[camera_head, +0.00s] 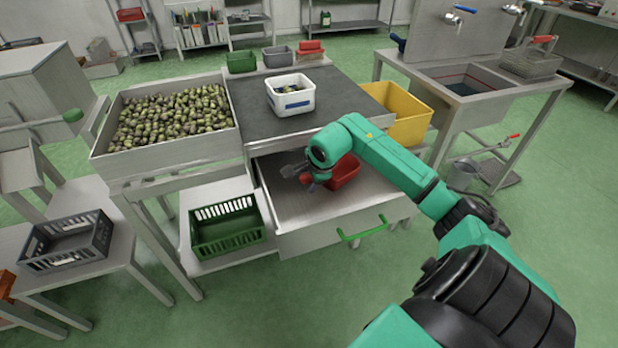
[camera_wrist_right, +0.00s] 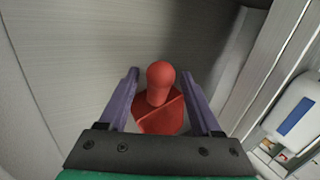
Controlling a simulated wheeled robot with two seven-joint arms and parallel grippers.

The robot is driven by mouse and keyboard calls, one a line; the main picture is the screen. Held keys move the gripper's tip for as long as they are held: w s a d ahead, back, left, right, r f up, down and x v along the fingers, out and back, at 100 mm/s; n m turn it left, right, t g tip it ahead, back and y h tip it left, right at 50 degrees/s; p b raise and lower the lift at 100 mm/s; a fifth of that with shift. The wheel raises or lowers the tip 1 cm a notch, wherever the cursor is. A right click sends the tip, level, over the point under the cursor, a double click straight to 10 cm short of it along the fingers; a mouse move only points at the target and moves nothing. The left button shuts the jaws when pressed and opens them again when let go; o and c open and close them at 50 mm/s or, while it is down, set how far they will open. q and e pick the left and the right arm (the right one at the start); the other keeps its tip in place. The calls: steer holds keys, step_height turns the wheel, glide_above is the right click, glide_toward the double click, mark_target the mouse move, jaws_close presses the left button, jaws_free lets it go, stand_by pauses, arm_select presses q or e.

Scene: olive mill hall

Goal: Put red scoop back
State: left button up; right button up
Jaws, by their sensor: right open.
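The red scoop (camera_head: 345,171) lies in the open metal drawer (camera_head: 300,215) below the dark worktop. In the right wrist view its rounded handle (camera_wrist_right: 160,84) points up between my fingers, and its wider body (camera_wrist_right: 160,117) lies below. My right gripper (camera_wrist_right: 161,74) is open, with one finger on each side of the handle and a visible gap to both. In the head view my right gripper (camera_head: 308,179) is down in the drawer at the scoop and partly hides it. My left gripper is not in view.
A white tub (camera_head: 291,98) with a blue label stands on the worktop (camera_head: 250,105). Small green (camera_head: 241,62), grey (camera_head: 278,56) and red (camera_head: 311,50) bins line its back edge. An olive-filled tray (camera_head: 165,150) is at left, a yellow bin (camera_head: 405,118) at right. The drawer's green handle (camera_head: 363,229) sticks out in front.

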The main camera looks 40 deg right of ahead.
steer(key=v, duration=1.1)
steer(key=shift+s+r+b, duration=0.2)
steer(key=shift+r+b, duration=0.15)
